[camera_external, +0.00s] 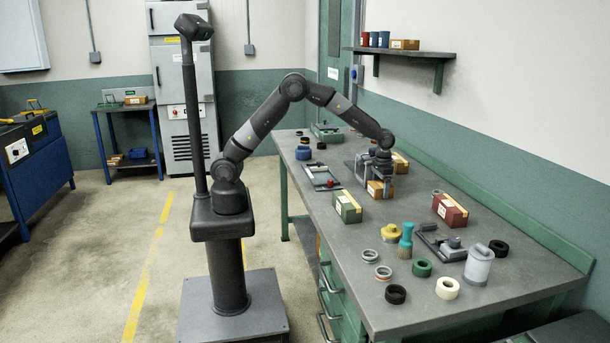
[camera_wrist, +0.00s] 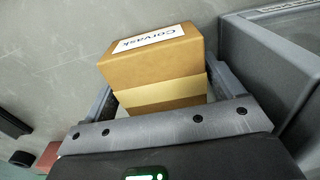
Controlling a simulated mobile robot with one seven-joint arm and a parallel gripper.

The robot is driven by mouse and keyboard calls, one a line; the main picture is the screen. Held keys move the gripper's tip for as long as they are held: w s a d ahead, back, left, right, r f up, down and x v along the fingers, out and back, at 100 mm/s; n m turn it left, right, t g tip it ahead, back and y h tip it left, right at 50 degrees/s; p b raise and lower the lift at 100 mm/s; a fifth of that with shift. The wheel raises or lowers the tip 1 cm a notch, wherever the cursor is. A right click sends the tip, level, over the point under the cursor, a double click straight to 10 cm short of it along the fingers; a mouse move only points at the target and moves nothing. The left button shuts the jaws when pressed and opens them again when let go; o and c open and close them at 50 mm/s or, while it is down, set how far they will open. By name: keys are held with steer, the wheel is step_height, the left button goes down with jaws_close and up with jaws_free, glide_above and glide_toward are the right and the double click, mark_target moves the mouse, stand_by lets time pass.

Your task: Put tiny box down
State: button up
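The tiny box is a small brown cardboard box (camera_external: 380,190) with a pale tape band and a white label reading "Corvask". It shows large in the wrist view (camera_wrist: 150,70), between the two grey fingers of my gripper (camera_wrist: 162,92). My gripper (camera_external: 378,177) points down over the bench, with a finger along each side of the box, and looks shut on it. The box is at or just above the grey bench top (camera_external: 300,155); I cannot tell whether its underside touches. The gripper partly hides the box in the external view.
A grey block-like fixture (camera_wrist: 278,60) stands close to the right finger in the wrist view. Several rings and jars crowd the near end.

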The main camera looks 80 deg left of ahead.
mark_target(381, 184)
step_height(381, 184, up, 12)
steer(key=s+a+r+t, duration=0.1)
steer(key=s+a+r, duration=0.3)
steer(key=s+r, duration=0.3)
steer(key=s+a+r+t, duration=0.1)
steer(key=s+a, duration=0.3)
steer(key=s, duration=0.6)
steer(key=s+a+r+t, duration=0.2)
steer(key=s+a+r, duration=0.2)
steer(key=s, duration=0.7)
steer(key=shift+s, duration=0.15)
steer(key=shift+o, duration=0.2)
steer(key=s+a+f+t, duration=0.1)
steer(key=s+a+f, duration=0.1)
steer(key=s, duration=0.6)
steer(key=shift+s+f+t, duration=0.3)
steer(key=shift+s+f, duration=0.1)
steer(key=shift+f, duration=0.45)
